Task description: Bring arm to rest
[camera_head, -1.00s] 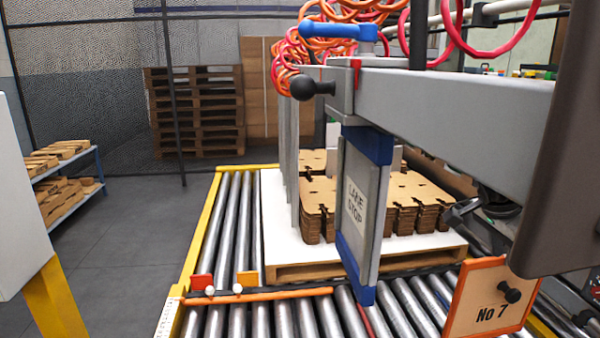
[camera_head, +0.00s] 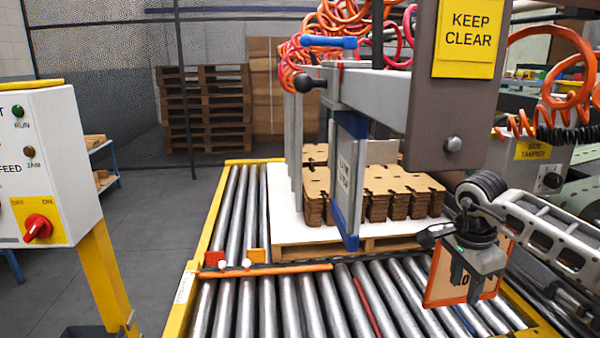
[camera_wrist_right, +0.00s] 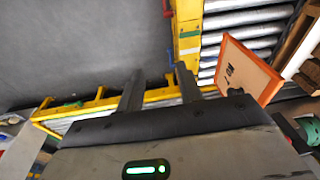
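My right gripper (camera_head: 466,292) hangs over the roller conveyor's right side, in front of an orange-framed board (camera_head: 440,268). My right forearm comes in from the right edge. My left gripper is not in view.
A pallet with a white sheet (camera_head: 283,222) carries stacks of brown cut blanks (camera_head: 400,194). A grey lane stop plate (camera_head: 345,185) hangs over its front. A control box (camera_head: 38,170) stands at left. Grey floor (camera_head: 150,225) lies clear between it and the conveyor (camera_head: 290,310).

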